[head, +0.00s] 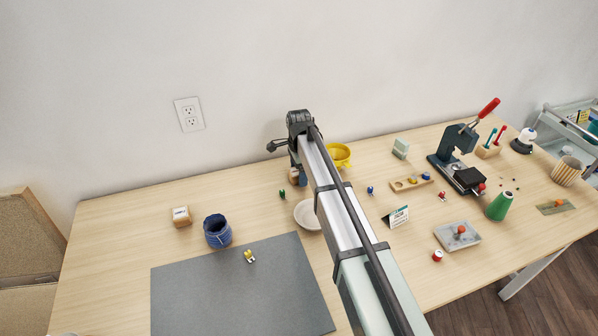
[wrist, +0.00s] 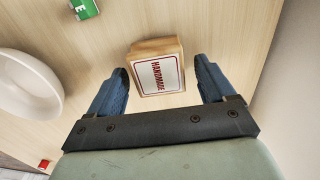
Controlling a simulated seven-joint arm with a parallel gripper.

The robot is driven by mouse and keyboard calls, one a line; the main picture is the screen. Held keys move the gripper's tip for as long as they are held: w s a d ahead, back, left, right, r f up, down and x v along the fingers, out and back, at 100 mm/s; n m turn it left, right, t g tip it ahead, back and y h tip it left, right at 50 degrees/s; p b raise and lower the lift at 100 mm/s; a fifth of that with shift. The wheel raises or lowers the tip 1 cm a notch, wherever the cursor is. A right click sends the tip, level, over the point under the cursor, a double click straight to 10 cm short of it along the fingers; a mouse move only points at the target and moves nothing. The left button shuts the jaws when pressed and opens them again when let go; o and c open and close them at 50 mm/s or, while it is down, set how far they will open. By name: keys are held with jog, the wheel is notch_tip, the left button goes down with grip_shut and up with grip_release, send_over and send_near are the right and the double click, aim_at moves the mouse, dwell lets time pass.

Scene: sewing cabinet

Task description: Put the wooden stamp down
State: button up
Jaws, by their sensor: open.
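The wooden stamp (wrist: 157,72) is a small pale block with a white label reading HANDMADE in red. In the wrist view it appears to rest on the wooden tabletop, between the two blue fingers of my gripper (wrist: 161,72). The fingers are open, with a visible gap on each side of the block. In the head view my gripper (head: 299,178) is low over the back of the table, partly hidden by my arm. A bit of the stamp (head: 293,175) seems to show beside the fingers there.
A white dish (wrist: 28,88) stands left of my gripper, and a green block (wrist: 84,8) lies beyond.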

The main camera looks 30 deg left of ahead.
notch_tip(320, 180, up, 12)
dwell(0.6)
jog(key=shift+r, duration=0.1)
